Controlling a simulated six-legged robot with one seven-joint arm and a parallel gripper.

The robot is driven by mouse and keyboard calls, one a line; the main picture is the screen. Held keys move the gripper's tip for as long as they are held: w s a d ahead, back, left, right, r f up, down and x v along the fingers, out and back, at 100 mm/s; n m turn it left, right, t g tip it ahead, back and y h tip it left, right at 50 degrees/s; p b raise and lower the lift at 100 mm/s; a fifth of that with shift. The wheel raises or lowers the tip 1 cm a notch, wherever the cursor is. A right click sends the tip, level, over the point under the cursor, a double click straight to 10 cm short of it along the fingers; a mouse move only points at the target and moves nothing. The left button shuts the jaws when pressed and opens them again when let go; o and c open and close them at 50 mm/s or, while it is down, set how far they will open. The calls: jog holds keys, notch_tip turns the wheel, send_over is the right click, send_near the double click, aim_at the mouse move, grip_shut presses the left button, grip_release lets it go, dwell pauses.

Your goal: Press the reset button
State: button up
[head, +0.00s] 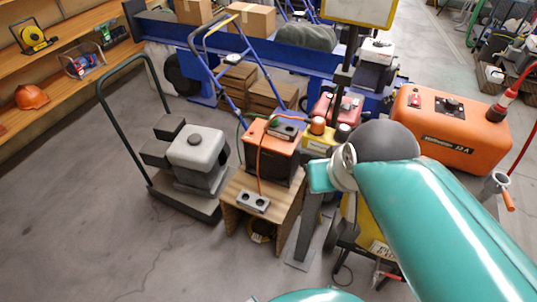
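No button labelled as reset can be read. A small yellow box (318,142) on a post carries a round orange-red knob (317,125) and a darker round knob (343,131). An orange unit (270,137) on a wooden stand has a dark top panel and a cord running down to a grey two-hole box (253,201). My teal arm reaches in from the lower right, its wrist just right of and in front of the yellow box, partly covering that area. My gripper's fingers do not show.
A large orange machine (450,128) stands right, behind my arm. A grey engine-like unit (198,150) sits on a dark trolley (186,200) to the left. A blue hand truck (228,75) and cartons stand behind. Shelves line the left wall. The left floor is clear.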

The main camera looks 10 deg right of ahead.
grip_shut()
dwell(1.4)
